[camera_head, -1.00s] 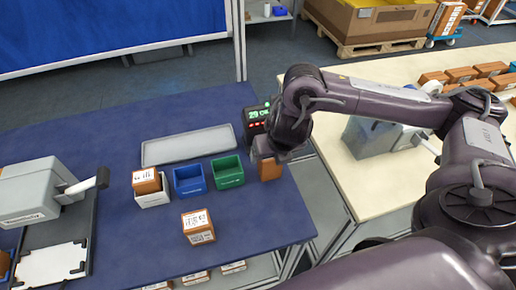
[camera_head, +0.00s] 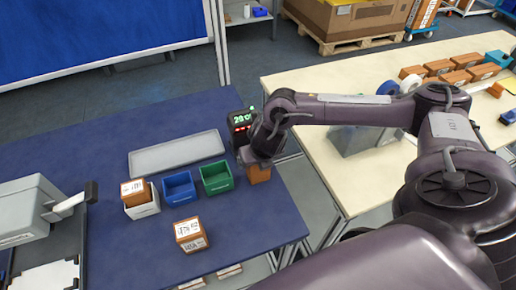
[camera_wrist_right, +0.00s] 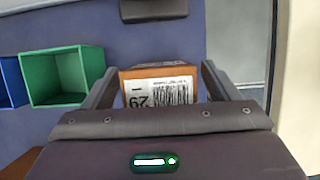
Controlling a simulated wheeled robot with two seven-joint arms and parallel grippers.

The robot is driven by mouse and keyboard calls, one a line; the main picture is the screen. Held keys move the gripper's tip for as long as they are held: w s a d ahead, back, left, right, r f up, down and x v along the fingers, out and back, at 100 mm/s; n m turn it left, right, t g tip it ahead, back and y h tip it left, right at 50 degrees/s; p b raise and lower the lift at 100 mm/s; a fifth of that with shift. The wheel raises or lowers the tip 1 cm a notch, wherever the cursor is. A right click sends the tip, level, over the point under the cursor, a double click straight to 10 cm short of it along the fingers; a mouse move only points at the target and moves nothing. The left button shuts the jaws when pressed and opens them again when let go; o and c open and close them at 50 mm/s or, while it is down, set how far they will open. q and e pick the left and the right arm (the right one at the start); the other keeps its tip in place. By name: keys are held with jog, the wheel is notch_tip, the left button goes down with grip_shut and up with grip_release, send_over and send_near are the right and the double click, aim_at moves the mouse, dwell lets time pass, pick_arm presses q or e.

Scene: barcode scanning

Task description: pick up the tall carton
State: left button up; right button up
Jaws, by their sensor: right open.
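The orange-brown carton (camera_head: 259,174) under my right gripper stands upright on the blue table, right of the green bin; the gripper hides its upper part in the head view. In the right wrist view this carton (camera_wrist_right: 160,88), with a white barcode label, shows between the two fingers. My right gripper (camera_head: 255,158) is open, with one finger on each side of the carton; contact cannot be told. Another carton (camera_head: 190,235) with white labels stands at the table's front. A third carton (camera_head: 133,192) sits in the white bin. My left gripper is not in view.
A green bin (camera_head: 216,177), a blue bin (camera_head: 179,186) and a white bin (camera_head: 143,205) stand in a row. A grey tray (camera_head: 178,153) lies behind them. A dark display (camera_head: 241,122) stands behind the gripper. A grey machine (camera_head: 30,208) is at left.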

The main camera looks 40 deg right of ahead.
jog(key=c, duration=1.3)
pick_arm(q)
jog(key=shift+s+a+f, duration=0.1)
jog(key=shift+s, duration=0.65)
pick_arm(e)
jog(key=shift+r, duration=0.15)
